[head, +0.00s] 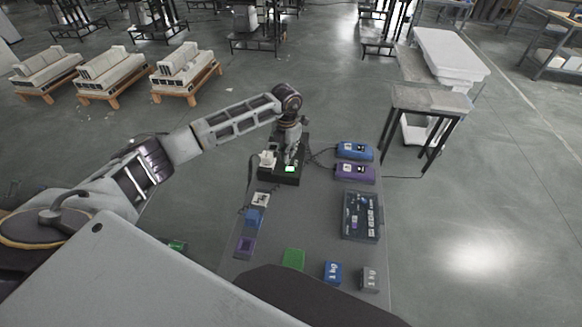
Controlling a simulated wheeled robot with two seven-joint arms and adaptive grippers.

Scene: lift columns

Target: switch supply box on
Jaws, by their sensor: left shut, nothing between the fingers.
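A black box (278,180) with a small lit greenish display stands at the far end of the grey table and looks like the supply box. My left gripper (290,158) points down at this box from above, with its fingers shut and empty. The fingertips are at or just over the box's top; whether they touch it I cannot tell. The gripper and wrist hide part of the box, and its switch cannot be made out. A white piece (267,158) shows beside the gripper. My right gripper is not in view.
Blue (354,151) and purple (354,173) devices with cables lie right of the box. A dark case (360,228) is nearer on the table (305,222). Green (293,259), blue (332,271) and grey (370,278) blocks lie at the front. The table's middle is clear.

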